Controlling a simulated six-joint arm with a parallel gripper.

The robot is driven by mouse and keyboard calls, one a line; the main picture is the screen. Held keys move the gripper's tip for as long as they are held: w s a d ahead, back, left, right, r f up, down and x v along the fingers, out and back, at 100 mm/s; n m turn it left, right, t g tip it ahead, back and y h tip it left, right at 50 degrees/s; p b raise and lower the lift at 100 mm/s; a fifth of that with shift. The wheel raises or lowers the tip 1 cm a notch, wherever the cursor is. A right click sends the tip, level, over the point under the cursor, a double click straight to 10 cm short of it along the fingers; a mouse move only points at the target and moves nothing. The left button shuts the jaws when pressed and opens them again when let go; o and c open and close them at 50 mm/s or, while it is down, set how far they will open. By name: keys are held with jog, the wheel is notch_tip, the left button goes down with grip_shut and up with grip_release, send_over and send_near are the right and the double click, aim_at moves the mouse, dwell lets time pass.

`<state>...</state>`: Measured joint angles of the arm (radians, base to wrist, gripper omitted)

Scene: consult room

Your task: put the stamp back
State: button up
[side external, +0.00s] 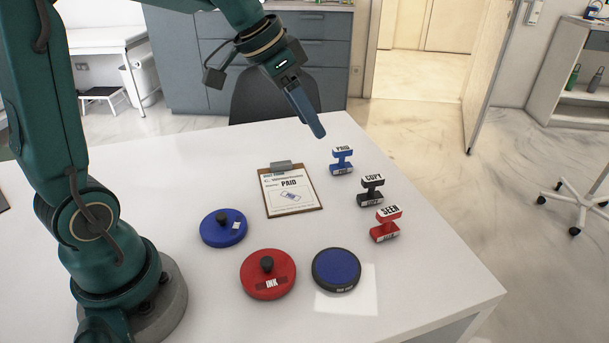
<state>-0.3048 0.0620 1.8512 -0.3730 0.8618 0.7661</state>
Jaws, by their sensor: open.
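The blue PAID stamp (342,160) stands upright on the table at the right, behind the black COPY stamp (372,190) and the red SEEN stamp (386,224). The three form a row along the table's right side. My gripper (318,131) is open, with nothing visible in it. It hangs above the far part of the table, a little to the left of the PAID stamp in the picture and apart from it. Its fingers overlap in this view, so the gap between them is hidden. A clipboard (303,205) holds a form with a PAID mark on it.
An uncovered blue ink pad (336,267) lies at the front. A blue knobbed lid (223,228) lies to its left, and a red knobbed INK lid or covered pad (267,273) sits between them. The white table (150,180) is clear left of the clipboard. A dark chair stands behind it.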

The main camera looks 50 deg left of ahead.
jog(key=s+d+f+n+y, duration=0.1)
jog(key=s+d, duration=0.1)
jog(key=s, duration=0.6)
jog(key=s+d+f+n, duration=0.1)
jog(key=s+d+n, duration=0.1)
jog(key=s, duration=0.7)
jog(key=shift+f+y, duration=0.3)
jog(key=shift+y, duration=0.1)
